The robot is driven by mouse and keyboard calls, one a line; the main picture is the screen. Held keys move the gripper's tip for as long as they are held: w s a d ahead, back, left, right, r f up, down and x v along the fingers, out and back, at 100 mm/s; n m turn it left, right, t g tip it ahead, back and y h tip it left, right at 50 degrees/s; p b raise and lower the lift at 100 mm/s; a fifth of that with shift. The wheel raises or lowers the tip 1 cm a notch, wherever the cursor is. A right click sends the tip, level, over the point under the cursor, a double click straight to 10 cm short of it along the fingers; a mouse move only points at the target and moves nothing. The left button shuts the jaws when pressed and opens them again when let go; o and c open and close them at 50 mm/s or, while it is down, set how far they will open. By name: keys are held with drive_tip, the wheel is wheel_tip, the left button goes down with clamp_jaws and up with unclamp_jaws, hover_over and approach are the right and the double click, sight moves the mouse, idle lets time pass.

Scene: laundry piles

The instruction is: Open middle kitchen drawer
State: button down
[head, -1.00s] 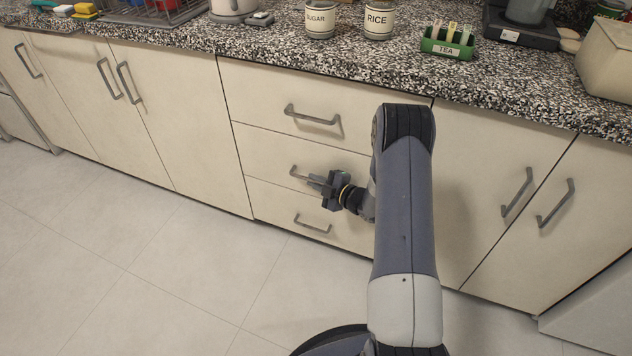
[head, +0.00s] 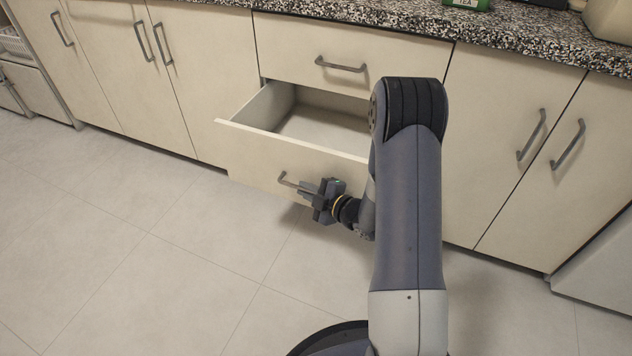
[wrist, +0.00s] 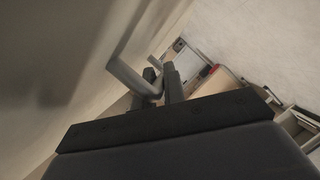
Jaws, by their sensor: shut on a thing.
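The middle drawer (head: 262,157) is pulled well out from the cabinet in the head view. The visible part of its inside (head: 322,126) looks empty; my arm hides its right side. Its grey bar handle (head: 284,180) is on the front panel. My gripper (head: 312,192) is shut on this handle, in front of the drawer. In the wrist view the two fingers (wrist: 162,82) close around the handle (wrist: 130,78).
The top drawer (head: 300,50) above is shut. Cupboard doors with bar handles stand shut on the left (head: 105,60) and right (head: 545,150). A speckled counter (head: 400,22) runs along the top. The tiled floor (head: 130,240) at the left is clear.

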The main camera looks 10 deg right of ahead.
drive_tip(key=s+a+b, duration=0.2)
drive_tip(key=s+a, duration=0.2)
drive_tip(key=s, duration=0.2)
drive_tip(key=shift+a, duration=0.15)
drive_tip(key=c, duration=1.5)
unclamp_jaws()
drive_tip(key=shift+w, duration=0.1)
drive_tip(key=p+v, duration=0.1)
drive_tip(key=v, duration=1)
drive_tip(key=shift+w+a, duration=0.1)
